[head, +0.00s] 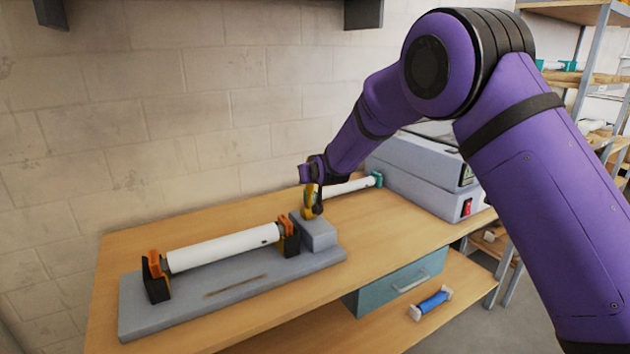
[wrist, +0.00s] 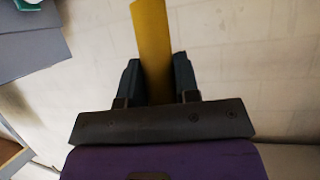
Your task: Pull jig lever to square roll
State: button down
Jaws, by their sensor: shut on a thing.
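The jig is a grey base (head: 190,318) on the wooden bench, with a white roll (head: 222,247) lying between two black and orange end holders. A grey block (head: 318,232) stands at the jig's right end. The yellow lever (head: 308,203) rises from there, partly hidden by my gripper (head: 315,200). In the wrist view the yellow lever (wrist: 153,40) runs up between the two dark fingers of my gripper (wrist: 157,75), which is shut on it. The lever's lower joint is hard to make out in the head view.
Another white roll with a green end (head: 376,180) lies behind the lever. A grey laminator (head: 430,170) with a red switch stands on the bench at right. A teal drawer (head: 400,283) hangs below, and a blue roll (head: 432,302) lies on the lower shelf. The bench's left front is clear.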

jog(key=shift+w+a+r+g, duration=0.1)
jog(key=shift+w+a+g, duration=0.3)
jog(key=shift+w+g, duration=0.25)
jog(key=shift+h, duration=0.3)
jog(key=c, duration=0.8)
grip_release()
jog(key=shift+a, duration=0.1)
jog(key=shift+c, duration=0.2)
jog(key=v, duration=1)
jog(key=shift+s, duration=0.3)
jog(key=shift+r, duration=0.1)
